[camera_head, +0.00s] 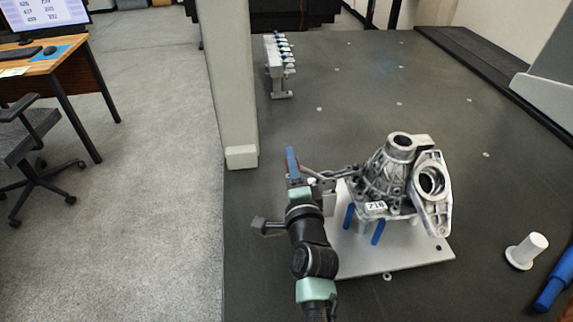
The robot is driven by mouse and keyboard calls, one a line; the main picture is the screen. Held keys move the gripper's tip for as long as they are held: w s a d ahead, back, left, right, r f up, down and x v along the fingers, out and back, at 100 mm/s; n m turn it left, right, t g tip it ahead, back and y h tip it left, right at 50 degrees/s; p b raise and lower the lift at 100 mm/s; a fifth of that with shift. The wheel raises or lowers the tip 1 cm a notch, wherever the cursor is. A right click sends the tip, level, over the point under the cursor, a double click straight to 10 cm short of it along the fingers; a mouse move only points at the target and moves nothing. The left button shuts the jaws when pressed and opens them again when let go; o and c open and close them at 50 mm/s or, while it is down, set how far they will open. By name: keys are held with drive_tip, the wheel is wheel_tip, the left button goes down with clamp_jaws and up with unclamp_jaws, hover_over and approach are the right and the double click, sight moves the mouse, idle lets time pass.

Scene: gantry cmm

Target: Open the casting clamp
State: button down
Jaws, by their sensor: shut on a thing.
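My own wrist hides most of the fingers and the clamp's base. I cannot tell whether the clamp tip presses on the casting.
A pale upright column (232,90) rises close behind and left of the clamp. A white flanged cylinder (525,251) and a blue object (555,280) lie at right. A probe rack (280,65) stands farther back. The dark table (370,95) is mostly clear behind the casting.

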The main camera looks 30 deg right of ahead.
drive_tip(key=d+r+m, duration=0.1)
drive_tip(key=s+d+r+m+p, duration=0.1)
drive_tip(key=r+m, duration=0.1)
drive_tip(key=shift+m, duration=0.3)
drive_tip(key=shift+s+d+r+m+p, duration=0.2)
drive_tip(key=shift+d+m+p, duration=0.1)
drive_tip(key=shift+d+m, duration=0.25)
drive_tip(key=shift+s+d+r+m+p, duration=0.15)
drive_tip(key=shift+d+m+p, duration=0.15)
drive_tip(key=shift+m, duration=0.35)
drive_tip(key=shift+s+d+m, duration=0.2)
drive_tip(key=shift+d+m, duration=0.1)
drive_tip(key=shift+m, duration=0.2)
drive_tip(key=shift+d, duration=0.1)
drive_tip(key=c, duration=0.6)
unclamp_jaws()
drive_tip(key=shift+s+f, duration=0.1)
drive_tip(key=shift+f, duration=0.15)
drive_tip(key=p+v, duration=0.1)
drive_tip(key=v, duration=1.2)
